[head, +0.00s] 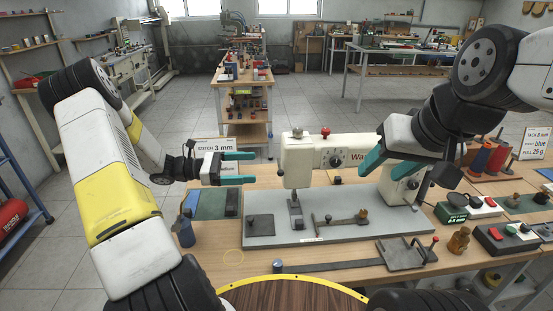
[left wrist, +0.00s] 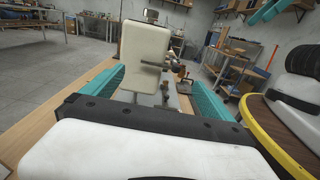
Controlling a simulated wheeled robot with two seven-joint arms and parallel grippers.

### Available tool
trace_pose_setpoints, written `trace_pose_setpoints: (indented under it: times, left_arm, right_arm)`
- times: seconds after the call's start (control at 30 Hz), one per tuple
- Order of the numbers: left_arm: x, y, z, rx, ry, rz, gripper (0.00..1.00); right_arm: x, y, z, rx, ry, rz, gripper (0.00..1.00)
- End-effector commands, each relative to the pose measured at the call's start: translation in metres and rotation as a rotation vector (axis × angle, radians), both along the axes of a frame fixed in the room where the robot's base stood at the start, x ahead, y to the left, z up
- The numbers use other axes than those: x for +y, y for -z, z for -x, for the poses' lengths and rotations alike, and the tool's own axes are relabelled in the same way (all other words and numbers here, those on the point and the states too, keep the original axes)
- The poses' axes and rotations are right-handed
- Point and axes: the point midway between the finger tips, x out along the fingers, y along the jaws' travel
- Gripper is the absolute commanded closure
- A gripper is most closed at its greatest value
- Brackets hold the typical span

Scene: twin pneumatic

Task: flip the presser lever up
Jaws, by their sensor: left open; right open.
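A white sewing machine (head: 298,165) stands on a grey plate (head: 340,232), with its presser foot (head: 295,212) below the head's left end. The left wrist view shows the machine's head (left wrist: 145,42) end-on. A thin dark bar (left wrist: 153,64) sticks out sideways from it, which may be the presser lever; I cannot tell whether it is up or down. My left gripper (head: 240,168) is open and empty, left of the head and apart from it. My right gripper (head: 376,156) is open in front of the machine's arm and hides part of it.
A bench (head: 210,270) carries the machine. A spool rack (head: 490,160) and switch boxes (head: 500,238) are at right. A blue bottle (head: 185,232) and green mat (head: 215,205) are at left. A flat bar (head: 335,266) lies in front of the plate.

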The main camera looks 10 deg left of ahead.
Motion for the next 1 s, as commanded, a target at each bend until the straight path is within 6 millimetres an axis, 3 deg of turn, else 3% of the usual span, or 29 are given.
trace_pose_setpoints:
  times: [0.13, 0.5, 0.9, 1.0]
  left_arm:
    - [-0.01, 0.001, -0.004, 0.008, -0.009, 0.019, 0.02]
    - [-0.065, 0.002, -0.015, 0.007, -0.007, 0.015, 0.02]
    - [-0.074, 0.002, -0.017, 0.007, -0.008, 0.013, 0.02]
    - [-0.074, 0.002, -0.017, 0.007, -0.008, 0.013, 0.2]
  right_arm:
    - [0.0, 0.0, 0.0, 0.0, 0.0, 0.0, 0.51]
    - [0.0, 0.0, 0.0, 0.0, 0.0, 0.0, 0.51]
    - [0.0, 0.0, 0.0, 0.0, 0.0, 0.0, 0.51]
    - [0.0, 0.0, 0.0, 0.0, 0.0, 0.0, 0.51]
